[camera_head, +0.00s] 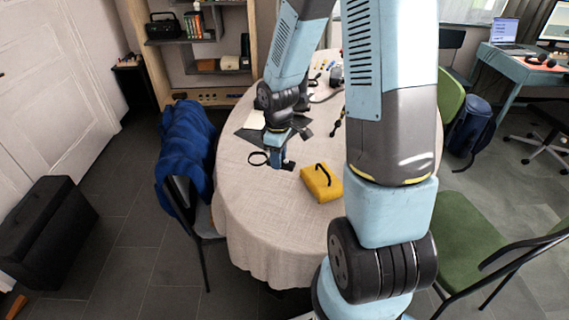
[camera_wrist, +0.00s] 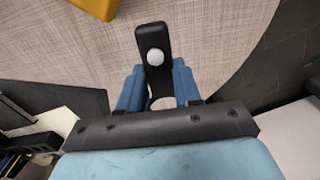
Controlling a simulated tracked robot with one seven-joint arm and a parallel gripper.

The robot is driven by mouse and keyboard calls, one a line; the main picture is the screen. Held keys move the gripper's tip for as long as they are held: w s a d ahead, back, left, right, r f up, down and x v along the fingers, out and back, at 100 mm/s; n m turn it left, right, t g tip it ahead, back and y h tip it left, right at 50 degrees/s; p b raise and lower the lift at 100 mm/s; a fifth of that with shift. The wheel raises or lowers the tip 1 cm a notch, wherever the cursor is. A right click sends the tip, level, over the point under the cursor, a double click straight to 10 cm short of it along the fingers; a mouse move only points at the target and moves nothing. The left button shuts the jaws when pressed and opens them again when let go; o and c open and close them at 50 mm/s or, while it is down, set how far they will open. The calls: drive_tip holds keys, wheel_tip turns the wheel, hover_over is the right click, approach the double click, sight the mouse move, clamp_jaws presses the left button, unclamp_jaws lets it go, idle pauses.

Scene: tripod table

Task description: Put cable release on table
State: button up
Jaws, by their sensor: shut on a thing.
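My gripper (camera_head: 278,158) points down low over the near left part of the round table (camera_head: 255,212), which has a pale cloth. In the wrist view its blue fingers (camera_wrist: 158,92) are shut on a black handheld piece with a round white button, which looks like the cable release (camera_wrist: 152,38). Its lower part is hidden between the fingers. In the head view a dark end of it (camera_head: 288,165) shows beside the fingertips. I cannot tell whether the release touches the cloth.
A yellow case with a black handle (camera_head: 321,184) lies on the table right of my gripper. Dark flat items and small objects lie behind it. A chair with a blue cloth (camera_head: 187,150) stands at the left. The front of the table is clear.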

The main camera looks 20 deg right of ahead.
hover_over(280, 174)
wheel_tip(280, 174, down, 6)
drive_tip(key=shift+f, duration=1.7)
drive_tip(key=o, duration=1)
drive_tip(key=shift+o, duration=0.2)
drive_tip(key=shift+r, duration=0.1)
